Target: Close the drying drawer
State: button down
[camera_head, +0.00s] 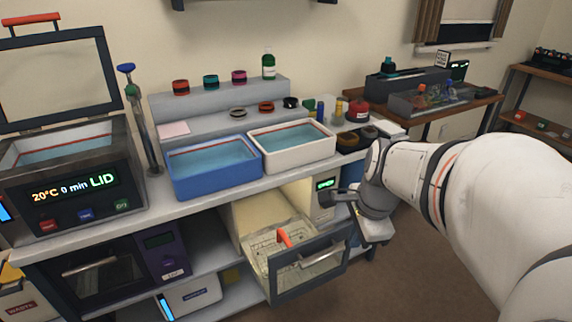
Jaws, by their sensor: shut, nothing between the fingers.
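The drying drawer (297,273) is pulled out from a cream cabinet under the bench. It has a dark framed front with a pale bar handle (322,254). A wire rack lies inside it, with an orange-red item (284,237) on it. My gripper (335,196) is dark grey and shut, with nothing between its fingers. It is above and behind the drawer front in the picture, near a small green display (326,184) on the cabinet. It appears apart from the handle. My white arm reaches in from the right.
A blue basin (212,190) and a white basin (330,150) stand on the bench above the drawer. A bath with an open lid (60,200) is at left. A dark-windowed oven (98,270) sits below. The floor (415,250) right of the drawer is clear.

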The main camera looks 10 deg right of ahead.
jog(key=w+d+f+m+b, duration=0.3)
jog(key=f+m+b, duration=0.35)
jog(key=f, duration=0.35)
jog(key=w+d+f+m+b, duration=0.3)
jog(key=f+m+b, duration=0.3)
jog(key=f+m, duration=0.3)
jog(key=shift+n, duration=0.55)
jog(key=shift+w+a+r, duration=0.15)
jog(key=shift+w+a, duration=0.1)
jog(key=shift+w, duration=0.4)
jog(key=shift+w+a+r, duration=0.1)
jog(key=shift+w+a, duration=0.15)
jog(key=shift+w, duration=0.4)
jog(key=shift+w+a+r, duration=0.15)
jog(key=shift+w+a, duration=0.1)
jog(key=shift+w, duration=0.4)
